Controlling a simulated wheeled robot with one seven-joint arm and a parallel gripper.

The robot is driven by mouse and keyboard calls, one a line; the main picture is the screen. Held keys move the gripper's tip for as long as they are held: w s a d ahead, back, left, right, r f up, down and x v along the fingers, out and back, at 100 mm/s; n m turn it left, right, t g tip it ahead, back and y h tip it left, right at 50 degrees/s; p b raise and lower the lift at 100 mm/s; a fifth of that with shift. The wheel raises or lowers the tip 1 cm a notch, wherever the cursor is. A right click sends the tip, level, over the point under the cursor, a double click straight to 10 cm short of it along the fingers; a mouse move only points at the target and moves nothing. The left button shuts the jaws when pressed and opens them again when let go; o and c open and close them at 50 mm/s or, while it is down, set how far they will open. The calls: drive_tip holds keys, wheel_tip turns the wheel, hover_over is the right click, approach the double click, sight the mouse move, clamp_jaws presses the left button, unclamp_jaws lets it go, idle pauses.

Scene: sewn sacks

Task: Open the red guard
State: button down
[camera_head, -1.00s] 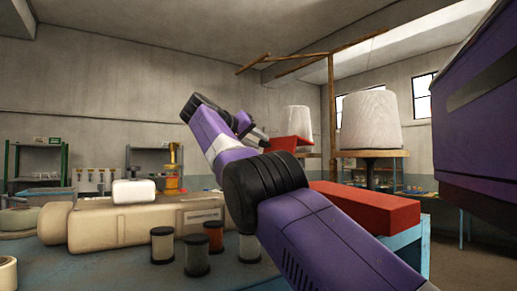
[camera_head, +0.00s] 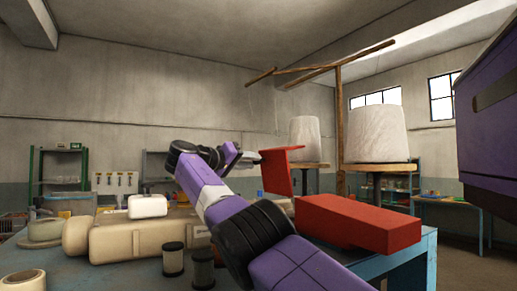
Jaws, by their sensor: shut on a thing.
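The red guard (camera_head: 279,172) is a flat red panel standing up at the far end of a long red block (camera_head: 360,222), just right of the picture's middle. Its top edge is folded over toward the right. My gripper (camera_head: 250,157) is shut at the guard's left edge, on the guard as far as I can see. The fingertips are small, and their exact contact is hard to make out. My purple arm crosses the lower middle and hides the guard's lower left and part of the sewing machine (camera_head: 125,235).
The cream machine lies on a blue-grey table (camera_head: 110,275) with dark thread spools (camera_head: 173,259) in front. Two large white thread cones (camera_head: 375,134) stand behind, near a wooden post (camera_head: 340,140). Shelves line the back wall. Floor shows at the right.

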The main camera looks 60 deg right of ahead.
drive_tip(key=shift+w+a+f, duration=0.1)
drive_tip(key=shift+w+f, duration=0.05)
drive_tip(key=shift+f, duration=0.55)
drive_tip(key=shift+w+f, duration=0.1)
drive_tip(key=shift+f, duration=0.75)
drive_tip(key=c, duration=1.6)
unclamp_jaws()
drive_tip(key=o, duration=0.5)
drive_tip(key=shift+w, duration=0.1)
drive_tip(key=shift+c, duration=0.2)
drive_tip(key=shift+w+r, duration=0.1)
drive_tip(key=shift+r, duration=0.05)
drive_tip(key=shift+a+r, duration=0.1)
drive_tip(key=shift+r, duration=0.1)
drive_tip(key=shift+w, duration=0.1)
